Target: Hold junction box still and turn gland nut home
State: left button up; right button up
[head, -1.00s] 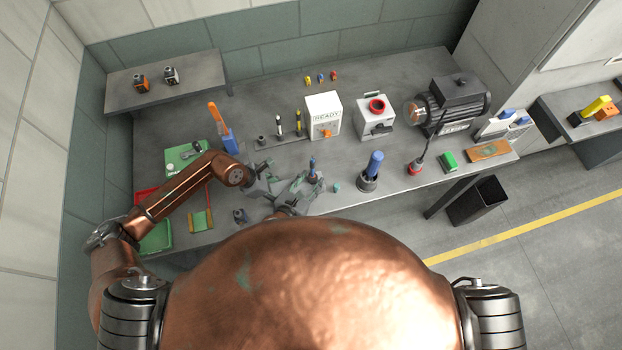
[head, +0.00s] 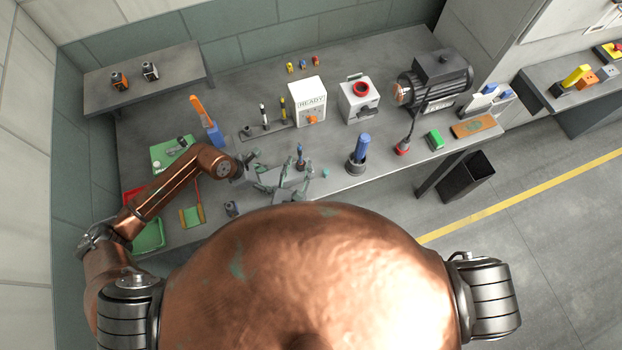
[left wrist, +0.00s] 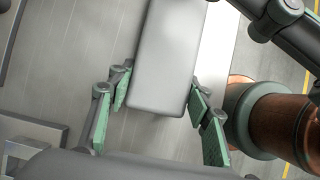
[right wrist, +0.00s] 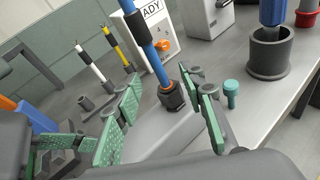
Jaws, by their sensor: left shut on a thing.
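The grey junction box (left wrist: 160,60) lies between the green-padded fingers of my left gripper (left wrist: 162,97), which is shut on it. In the head view my left gripper (head: 268,183) reaches in from the left over the bench. The dark gland nut (right wrist: 172,97) sits on the box's pale face (right wrist: 160,128) in the right wrist view. A blue cable (right wrist: 158,62) with a black sleeve rises from the nut, leaning left. My right gripper (right wrist: 160,95) is open, one finger on each side of the nut; the right finger is closer. In the head view the fingers hide most of the box.
A teal cap (right wrist: 231,92) stands on the bench right of my right gripper. A dark holder with a blue tool (head: 358,155) stands further right. The bench's front edge is close.

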aim_at(304, 168)
jog(key=d+n+t+y, duration=0.1)
jog(key=w+d+r+n+t+y, duration=0.1)
jog(key=t+y, duration=0.1)
jog(key=shift+r, duration=0.2)
jog(key=n+y, duration=0.1)
jog(key=t+y, duration=0.1)
jog(key=y, duration=0.1)
jog(key=shift+s+d+r+n, duration=0.1)
jog(key=shift+s+d+n, duration=0.05)
jog(key=shift+d+n, duration=0.25)
jog(key=s+d+f+n+g+y, duration=0.1)
jog(key=f+n+y, duration=0.1)
jog(key=s+d+f+n+g+y, duration=0.1)
jog(key=s+f+n+y, duration=0.1)
jog(key=n+y, duration=0.1)
jog(key=s+f+n+g+y, duration=0.1)
jog(key=f+n+y, duration=0.1)
jog(key=y, duration=0.1)
jog(key=shift+s+d+n+g, duration=0.3)
jog(key=shift+s+d+g, duration=0.1)
jog(key=shift+w, duration=0.1)
jog(key=shift+x, duration=3.45)
jog(key=shift+r, duration=0.1)
